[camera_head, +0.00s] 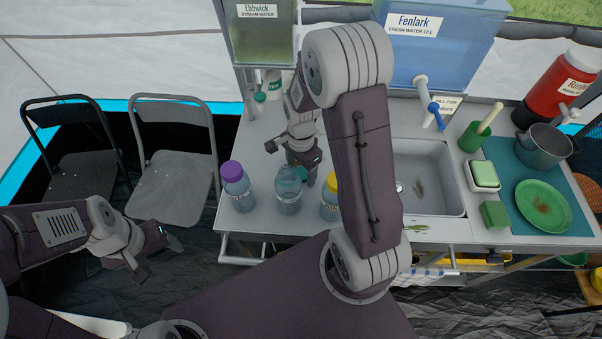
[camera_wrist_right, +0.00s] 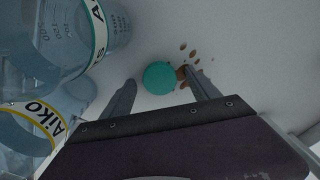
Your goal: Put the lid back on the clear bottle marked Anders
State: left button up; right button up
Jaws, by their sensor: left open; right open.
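A round teal lid (camera_wrist_right: 160,77) lies on the counter in the right wrist view, between the fingertips of my right gripper (camera_wrist_right: 158,80). I cannot see whether the fingers touch it. In the head view my right gripper (camera_head: 292,164) is open, just behind the bottles. A clear bottle (camera_head: 288,190) with no visible lid stands upright in the middle of the row. A bottle with a teal band (camera_wrist_right: 98,40) shows at upper left in the wrist view; only part of its name is readable. My left gripper (camera_head: 160,260) is open and empty, off the counter at left.
A purple-lidded bottle (camera_head: 236,186) stands left of the clear one, and a yellow-banded bottle (camera_head: 328,205) right, partly behind my arm. It reads Aiko in the wrist view (camera_wrist_right: 32,122). Brown crumbs (camera_wrist_right: 187,62) lie beside the lid. A sink (camera_head: 430,180) is to the right.

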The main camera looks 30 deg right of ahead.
aim_at(301, 172)
dwell(0.3)
jog(key=c, duration=1.4)
notch_tip(301, 172, up, 4)
jog(key=shift+r+p, duration=0.25)
jog(key=shift+p, duration=0.1)
jog(key=s+d+r, duration=0.2)
jog(key=d, duration=0.1)
jog(key=s+d+r, duration=0.2)
jog(key=s+d, duration=0.1)
jog(key=s+d+r, duration=0.2)
jog(key=d, duration=0.1)
jog(key=shift+s+r, duration=0.25)
